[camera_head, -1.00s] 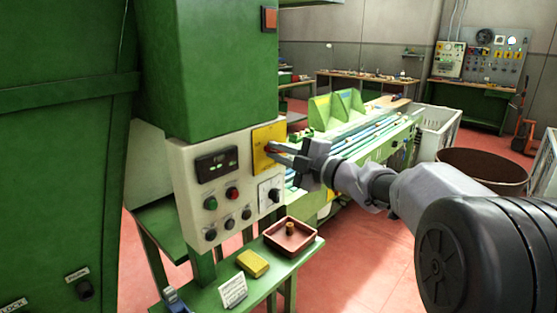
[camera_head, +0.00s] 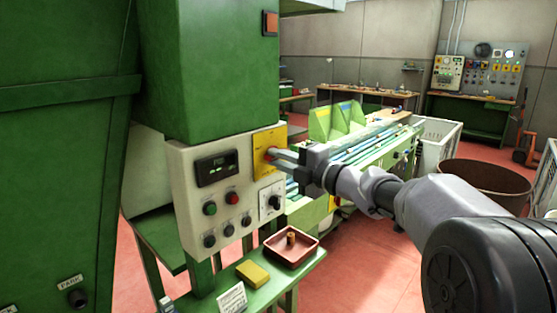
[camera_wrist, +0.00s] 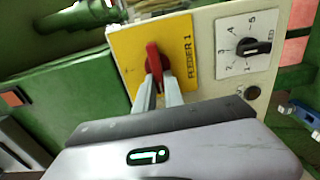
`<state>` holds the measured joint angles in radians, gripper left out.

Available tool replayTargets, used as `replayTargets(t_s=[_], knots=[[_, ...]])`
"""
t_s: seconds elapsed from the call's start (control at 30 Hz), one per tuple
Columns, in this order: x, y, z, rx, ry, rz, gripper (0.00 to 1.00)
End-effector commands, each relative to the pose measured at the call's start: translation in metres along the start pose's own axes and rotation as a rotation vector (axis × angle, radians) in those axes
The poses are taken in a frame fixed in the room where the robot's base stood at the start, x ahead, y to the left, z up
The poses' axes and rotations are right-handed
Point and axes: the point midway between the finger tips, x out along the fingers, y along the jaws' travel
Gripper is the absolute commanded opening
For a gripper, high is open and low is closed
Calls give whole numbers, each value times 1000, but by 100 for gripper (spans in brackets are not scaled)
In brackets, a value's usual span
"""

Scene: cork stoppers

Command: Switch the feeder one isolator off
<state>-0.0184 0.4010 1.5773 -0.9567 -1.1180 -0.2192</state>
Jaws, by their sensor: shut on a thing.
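The feeder one isolator is a red rotary handle (camera_wrist: 153,60) on a yellow plate (camera_wrist: 183,32) marked "FEEDER 1" in the wrist view. In the head view the yellow plate (camera_head: 270,139) sits at the upper right of the pale control panel (camera_head: 187,165). My gripper (camera_wrist: 160,84) is at the plate with its two fingers shut on the red handle. In the head view my gripper (camera_head: 278,155) reaches the plate from the right and hides part of the handle.
Beside the yellow plate is a black speed knob (camera_wrist: 251,47) on a white dial. Several buttons and a display (camera_head: 216,168) share the panel. Below stands a green shelf with a red tray (camera_head: 291,262) and a yellow block (camera_head: 252,272).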

Motion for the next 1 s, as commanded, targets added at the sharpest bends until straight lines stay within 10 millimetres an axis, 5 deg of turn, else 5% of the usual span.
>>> replayTargets(t_s=[0.13,0.17,0.27,0.67,1.0], knots=[[0,0,0,-2,0,0,0],[0,0,0,-2,0,0,17],[0,0,0,-1,0,0,35],[-9,1,0,0,0,0,35],[-106,4,2,0,-5,-1,35]])
